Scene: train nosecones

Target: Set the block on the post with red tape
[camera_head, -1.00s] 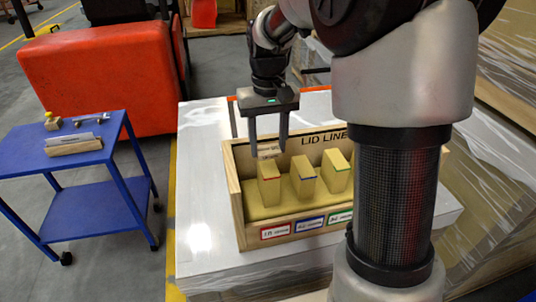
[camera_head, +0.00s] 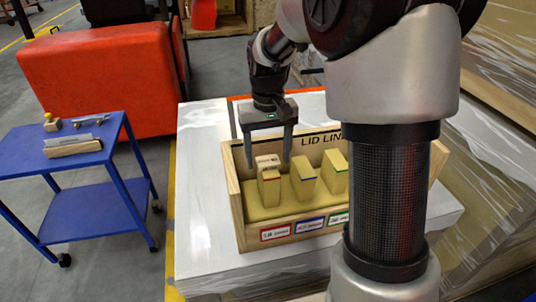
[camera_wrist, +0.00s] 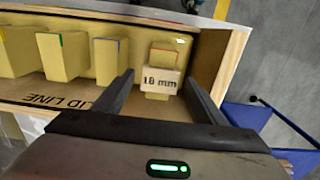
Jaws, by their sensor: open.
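A small pale block marked "1.8 mm" (camera_wrist: 160,82) is at the post with red tape (camera_wrist: 163,51). In the head view the block (camera_head: 267,161) shows just behind and above that post's red-edged front (camera_head: 270,184). It seems to rest on the post's top; the contact itself is hidden. My gripper (camera_head: 268,164) is open around the block, one finger on each side. In the wrist view the fingers (camera_wrist: 158,76) stand apart from the block with gaps on both sides.
The posts with blue tape (camera_head: 303,185) and green tape (camera_head: 334,178) stand to the right in the same wooden box (camera_head: 235,205). The box wall is close to my fingers. A blue cart (camera_head: 75,135) with small items stands at left.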

